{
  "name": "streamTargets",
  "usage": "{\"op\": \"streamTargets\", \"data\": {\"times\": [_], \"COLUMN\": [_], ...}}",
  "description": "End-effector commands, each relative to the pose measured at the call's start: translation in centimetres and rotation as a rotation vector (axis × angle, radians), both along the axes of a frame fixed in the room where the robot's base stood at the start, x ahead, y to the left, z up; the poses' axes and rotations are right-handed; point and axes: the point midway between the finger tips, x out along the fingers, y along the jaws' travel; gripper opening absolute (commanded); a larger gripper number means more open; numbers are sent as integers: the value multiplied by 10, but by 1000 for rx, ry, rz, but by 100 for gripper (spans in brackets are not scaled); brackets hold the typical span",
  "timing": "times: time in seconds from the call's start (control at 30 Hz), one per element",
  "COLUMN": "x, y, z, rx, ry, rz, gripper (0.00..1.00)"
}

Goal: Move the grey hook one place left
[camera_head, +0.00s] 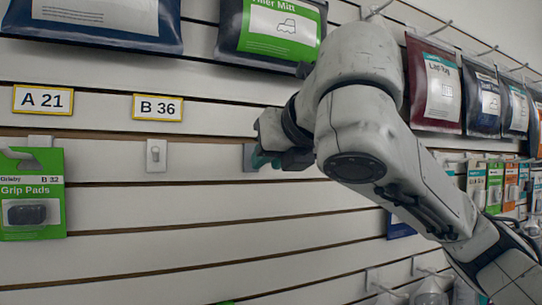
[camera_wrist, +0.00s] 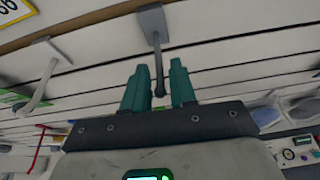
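The grey hook (camera_wrist: 156,45) shows in the wrist view, its back plate on the slatted wall and its prong reaching between my two teal fingers. My gripper (camera_wrist: 159,88) is open around the prong, with a gap visible on each side. In the head view, the hook's grey plate (camera_head: 250,157) shows beside my gripper (camera_head: 264,160), and my gripper hides the prong. To its left, a white hook (camera_head: 156,155) is on the wall below the B 36 label (camera_head: 158,108). It also shows in the wrist view (camera_wrist: 38,82).
A green Grip Pads pack (camera_head: 32,200) hangs at far left, below the A 21 label (camera_head: 43,100). Bagged goods hang above, including a green mitt pack (camera_head: 280,28). More packs hang at right beyond my arm. The wall below my gripper is mostly bare.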

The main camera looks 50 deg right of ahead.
Motion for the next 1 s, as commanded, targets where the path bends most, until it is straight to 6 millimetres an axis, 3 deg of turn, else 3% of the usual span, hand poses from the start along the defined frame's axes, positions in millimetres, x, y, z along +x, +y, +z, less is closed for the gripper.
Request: {"op": "streamTargets", "data": {"times": [0.1, 0.47, 1.0], "x": [0, -7, -83], "y": [1, 4, 40], "z": [1, 4, 33], "rx": [-2, -3, -5], "ry": [-2, -6, -5], "rz": [1, 2, -1], "gripper": [38, 38, 38]}}
